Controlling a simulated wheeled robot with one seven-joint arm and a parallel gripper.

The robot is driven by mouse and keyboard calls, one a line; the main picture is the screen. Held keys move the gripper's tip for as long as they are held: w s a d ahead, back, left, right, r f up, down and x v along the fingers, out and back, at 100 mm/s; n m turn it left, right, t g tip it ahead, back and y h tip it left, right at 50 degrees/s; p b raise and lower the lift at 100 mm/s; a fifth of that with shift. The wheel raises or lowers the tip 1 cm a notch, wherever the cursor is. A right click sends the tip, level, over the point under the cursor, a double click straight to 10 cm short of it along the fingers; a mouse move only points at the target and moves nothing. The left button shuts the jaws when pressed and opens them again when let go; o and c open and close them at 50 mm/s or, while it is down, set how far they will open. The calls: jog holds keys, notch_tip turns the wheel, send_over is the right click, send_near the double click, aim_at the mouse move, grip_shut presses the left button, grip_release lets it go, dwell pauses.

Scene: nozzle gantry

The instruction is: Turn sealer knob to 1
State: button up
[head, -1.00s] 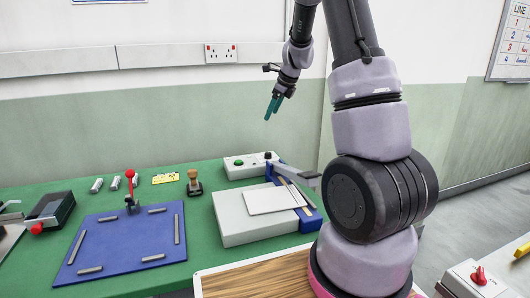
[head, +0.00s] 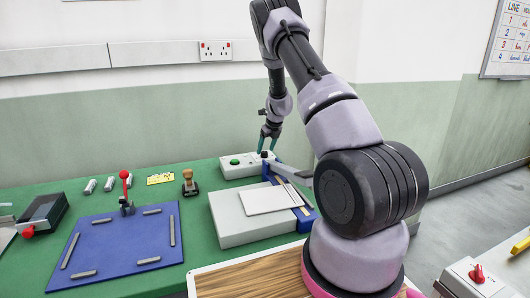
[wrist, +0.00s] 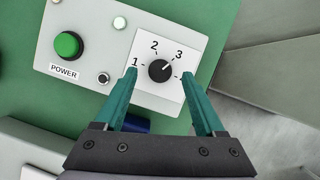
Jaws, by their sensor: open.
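The sealer knob (wrist: 159,70) is a round black dial on a white plate, marked 1, 2 and 3 around its upper left side. Its pale pointer line seems to point to the upper right, roughly toward the 3. The right part of the scale is partly covered by a finger. The knob also shows in the head view (head: 265,154) on the control box (head: 240,164) behind the sealer. My gripper (wrist: 159,76) is open, with one teal finger on each side of the knob. I cannot tell whether the fingers touch it. In the head view my gripper (head: 268,140) points down over the knob.
The control box also carries a green POWER button (wrist: 68,45), a small lamp and a small dark socket. The sealer (head: 255,215) with its raised lever arm stands in front.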

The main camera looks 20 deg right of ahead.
jog(key=shift+x, duration=1.15)
grip_shut()
